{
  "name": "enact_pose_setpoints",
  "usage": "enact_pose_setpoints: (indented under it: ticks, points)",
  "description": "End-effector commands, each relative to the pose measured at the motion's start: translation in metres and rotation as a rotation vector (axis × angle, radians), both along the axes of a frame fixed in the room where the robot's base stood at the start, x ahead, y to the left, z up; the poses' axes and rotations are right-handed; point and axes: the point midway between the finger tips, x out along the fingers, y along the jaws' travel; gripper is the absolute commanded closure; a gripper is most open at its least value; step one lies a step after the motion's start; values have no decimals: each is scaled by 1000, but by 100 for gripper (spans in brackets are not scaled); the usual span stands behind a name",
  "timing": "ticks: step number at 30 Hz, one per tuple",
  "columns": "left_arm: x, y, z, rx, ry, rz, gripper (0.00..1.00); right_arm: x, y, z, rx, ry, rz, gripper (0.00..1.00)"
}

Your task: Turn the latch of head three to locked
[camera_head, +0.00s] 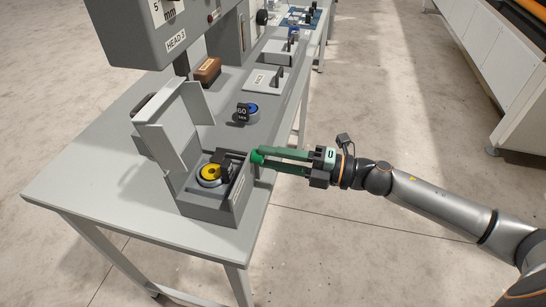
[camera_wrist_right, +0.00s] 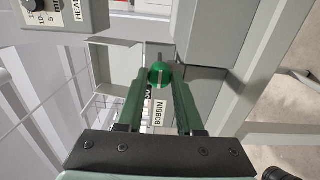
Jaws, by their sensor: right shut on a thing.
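The head carries the label HEAD 3 (camera_head: 176,40) in the head view. Below it a grey housing (camera_head: 208,208) stands at the table's near end, with an upright grey cover (camera_head: 172,130) and a yellow round part (camera_head: 211,172) inside. A round green knob (camera_wrist_right: 161,74) on a short dark stem sits at the housing's right side; it shows in the head view too (camera_head: 257,157). My right gripper (camera_head: 264,157) reaches in from the right, its green fingers shut on the knob. A BOBBIN label (camera_wrist_right: 159,113) shows between the fingers. My left gripper is out of view.
A blue-topped part (camera_head: 252,108) with a dark GO gauge tag (camera_head: 242,111) lies behind the housing. A white plate (camera_head: 267,79) and a brown block (camera_head: 207,71) stand farther back. Floor to the right of the table is clear around my arm.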

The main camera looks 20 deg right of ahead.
Motion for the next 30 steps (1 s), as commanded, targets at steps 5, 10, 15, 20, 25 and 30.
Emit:
enact_pose_setpoints:
  ticks: [5, 10, 15, 20, 25, 30]
  points:
    - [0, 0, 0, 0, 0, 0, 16, 0, 0, 0, -4, -4, 1, 100]
    - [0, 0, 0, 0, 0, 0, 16, 0, 0, 0, -4, -4, 1, 59]
    - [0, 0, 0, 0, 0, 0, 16, 0, 0, 0, -3, -2, 1, 40]
    - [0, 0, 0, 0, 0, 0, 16, 0, 0, 0, -2, -1, 0, 34]
    - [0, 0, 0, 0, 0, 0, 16, 0, -1, 0, -1, 0, 0, 34]
    - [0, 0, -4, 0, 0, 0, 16, -7, -11, -3, -3, 3, -1, 34]
